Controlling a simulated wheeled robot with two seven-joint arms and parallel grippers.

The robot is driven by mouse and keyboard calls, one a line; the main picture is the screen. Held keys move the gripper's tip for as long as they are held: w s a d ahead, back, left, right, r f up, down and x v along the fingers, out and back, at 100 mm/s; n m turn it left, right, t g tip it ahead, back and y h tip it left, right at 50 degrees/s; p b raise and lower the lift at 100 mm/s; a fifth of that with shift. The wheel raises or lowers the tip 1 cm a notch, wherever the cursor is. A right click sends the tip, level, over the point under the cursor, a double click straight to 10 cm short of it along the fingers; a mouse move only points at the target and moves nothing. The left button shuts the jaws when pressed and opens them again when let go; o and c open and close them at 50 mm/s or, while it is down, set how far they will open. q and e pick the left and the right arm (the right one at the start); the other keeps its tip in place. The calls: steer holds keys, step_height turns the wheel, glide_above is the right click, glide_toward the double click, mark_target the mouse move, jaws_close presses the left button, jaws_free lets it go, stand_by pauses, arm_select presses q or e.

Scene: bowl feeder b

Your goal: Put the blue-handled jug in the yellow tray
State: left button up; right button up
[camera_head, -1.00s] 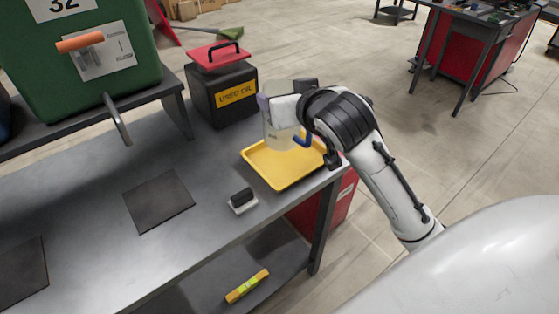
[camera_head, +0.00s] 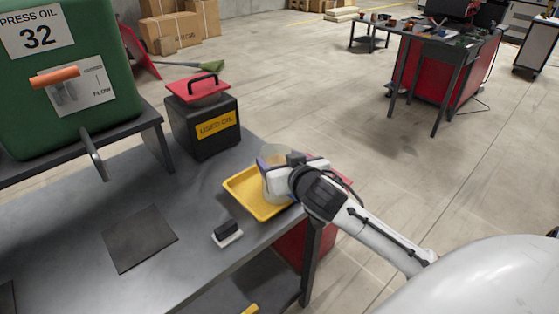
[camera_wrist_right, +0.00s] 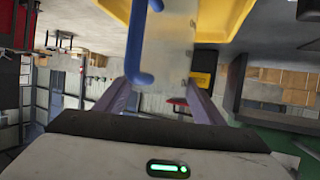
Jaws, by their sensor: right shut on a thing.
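The clear jug (camera_head: 273,158) stands upright at the far right part of the yellow tray (camera_head: 239,187), its base low in or just above it; I cannot tell whether it touches. My right gripper (camera_head: 268,170) is shut on the jug's side, and arm and gripper hide part of it. In the right wrist view the right gripper's fingers (camera_wrist_right: 163,88) flank the jug's clear wall (camera_wrist_right: 172,45). The blue handle (camera_wrist_right: 136,42) shows there, with the yellow tray (camera_wrist_right: 222,18) behind. My left gripper is not in view.
A dark used-oil can (camera_head: 203,128) with a red lid stands behind the tray. A green press-oil tank (camera_head: 75,90) is on a raised shelf at left. A small black-and-white block (camera_head: 227,234) and a dark mat (camera_head: 140,239) lie on the grey bench (camera_head: 190,215).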

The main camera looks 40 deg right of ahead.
steer(key=shift+r, duration=0.1)
steer(key=shift+f, duration=0.2)
steer(key=o, duration=1.4)
steer(key=shift+o, duration=0.2)
